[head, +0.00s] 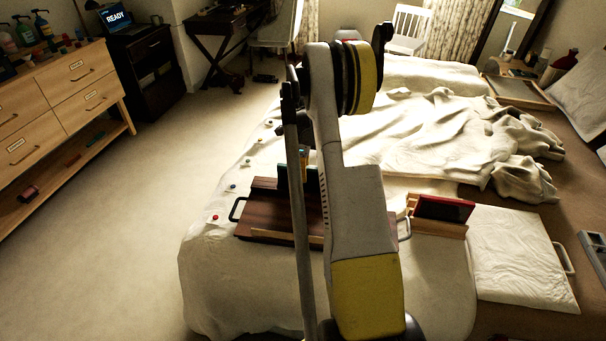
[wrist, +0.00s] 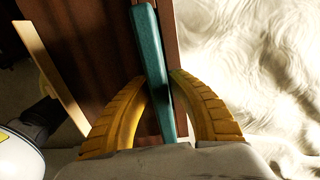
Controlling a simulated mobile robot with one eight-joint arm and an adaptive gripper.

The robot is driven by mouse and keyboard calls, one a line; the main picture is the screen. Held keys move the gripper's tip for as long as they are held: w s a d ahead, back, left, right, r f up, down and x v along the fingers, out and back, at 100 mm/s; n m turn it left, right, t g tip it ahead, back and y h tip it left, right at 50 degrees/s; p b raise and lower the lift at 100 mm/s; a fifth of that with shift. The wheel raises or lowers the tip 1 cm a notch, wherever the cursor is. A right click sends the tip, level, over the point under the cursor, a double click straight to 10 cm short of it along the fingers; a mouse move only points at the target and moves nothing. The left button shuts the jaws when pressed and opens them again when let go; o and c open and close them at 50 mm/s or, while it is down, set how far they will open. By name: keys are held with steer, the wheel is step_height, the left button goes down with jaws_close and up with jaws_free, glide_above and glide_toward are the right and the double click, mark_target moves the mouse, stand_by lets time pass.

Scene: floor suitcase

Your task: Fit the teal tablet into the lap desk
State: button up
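The teal tablet (wrist: 152,62) stands on edge between the yellow fingers of my gripper (wrist: 160,82) in the wrist view. Both fingertips appear to press on its sides. The dark brown wooden lap desk (wrist: 98,55) lies just beneath it. Part of the upright tablet (head: 283,179) shows at the desk's far edge, beside my arm. My arm hides the desk's middle and most of my gripper. Whether the tablet's lower edge is seated in a slot cannot be told.
A wooden holder (head: 437,228) with a red-edged tablet (head: 444,208) stands right of the desk. A pale cushion or board (head: 520,255) lies further right. Rumpled bedding (head: 430,135) lies behind. Small round items line the bed's left edge. The floor at left is clear.

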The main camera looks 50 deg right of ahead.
steer(key=shift+o, duration=0.3)
steer(key=shift+r, duration=0.1)
step_height(320, 180, up, 12)
steer(key=p, duration=0.5)
steer(key=shift+r, duration=0.1)
steer(key=shift+w+a+r, duration=0.1)
steer(key=shift+a+r, duration=0.05)
steer(key=s+a+r+n+t+h, duration=0.1)
steer(key=a+r+n+t, duration=0.1)
steer(key=a+r+n, duration=0.8)
steer(key=a+r+n+t, duration=0.1)
steer(key=a+r+n, duration=0.4)
steer(key=a, duration=0.9)
steer(key=s+a+n+t, duration=0.2)
steer(key=s+a+n, duration=0.4)
steer(key=a, duration=0.3)
steer(key=s+a+r+n+t+y, duration=0.1)
steer(key=s+a+n+t, duration=0.1)
steer(key=s+a+n, duration=0.5)
steer(key=shift+s+a+r+n, duration=0.15)
steer(key=shift+s+a+n, duration=0.15)
steer(key=shift+a+n, duration=0.65)
steer(key=shift+a, duration=0.15)
